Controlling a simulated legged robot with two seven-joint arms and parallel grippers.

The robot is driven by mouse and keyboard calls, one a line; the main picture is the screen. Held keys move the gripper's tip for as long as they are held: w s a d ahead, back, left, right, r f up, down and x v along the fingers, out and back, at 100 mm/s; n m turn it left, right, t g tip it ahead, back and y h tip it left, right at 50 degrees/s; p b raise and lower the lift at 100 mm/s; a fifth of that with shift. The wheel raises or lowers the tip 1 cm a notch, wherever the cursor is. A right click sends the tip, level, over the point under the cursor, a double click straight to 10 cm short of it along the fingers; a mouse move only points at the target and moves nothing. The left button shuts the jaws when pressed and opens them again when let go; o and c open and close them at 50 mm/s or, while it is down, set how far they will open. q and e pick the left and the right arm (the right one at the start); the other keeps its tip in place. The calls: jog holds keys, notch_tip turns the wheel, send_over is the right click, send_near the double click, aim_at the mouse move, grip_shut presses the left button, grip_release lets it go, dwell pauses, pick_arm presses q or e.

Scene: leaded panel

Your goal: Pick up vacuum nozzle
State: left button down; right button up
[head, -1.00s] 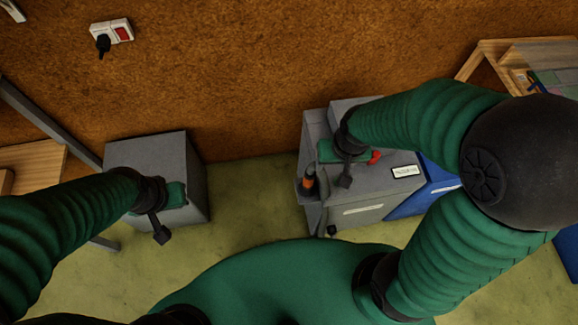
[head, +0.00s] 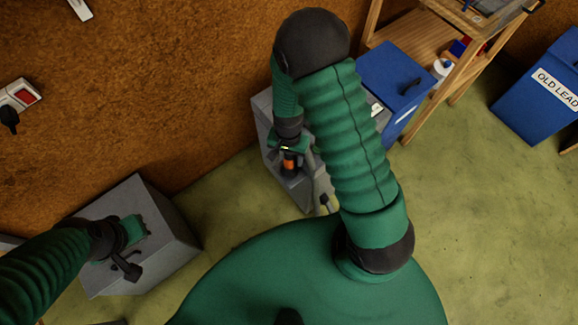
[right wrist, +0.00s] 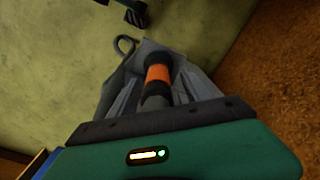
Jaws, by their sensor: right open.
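The vacuum nozzle appears as a dark tube with an orange band (head: 289,163), standing in a grey holder on the side of a grey unit (head: 262,112). The right wrist view shows the orange band (right wrist: 158,74) between grey walls, straight ahead of my gripper's dark front edge. My right gripper (head: 289,149) is open, just above the nozzle, with its green body covering the nozzle's upper part in the head view. I cannot tell whether it touches the nozzle. My left gripper (head: 128,250) is over a grey box (head: 165,225); its jaws are not clear.
A blue box (head: 395,75) stands right beside the grey unit. A wooden shelf (head: 425,50) is behind it. A blue bin labelled OLD LEAD (head: 535,100) stands at the right. The brown wall (head: 190,90) is close behind. The green floor (head: 460,190) at right is open.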

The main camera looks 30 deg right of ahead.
notch_tip(320, 180, down, 3)
jog(key=shift+d+f, duration=0.1)
jog(key=shift+d, duration=0.1)
jog(key=shift+c, duration=0.3)
jog(key=shift+s, duration=0.1)
jog(key=shift+c, duration=1.3)
grip_shut()
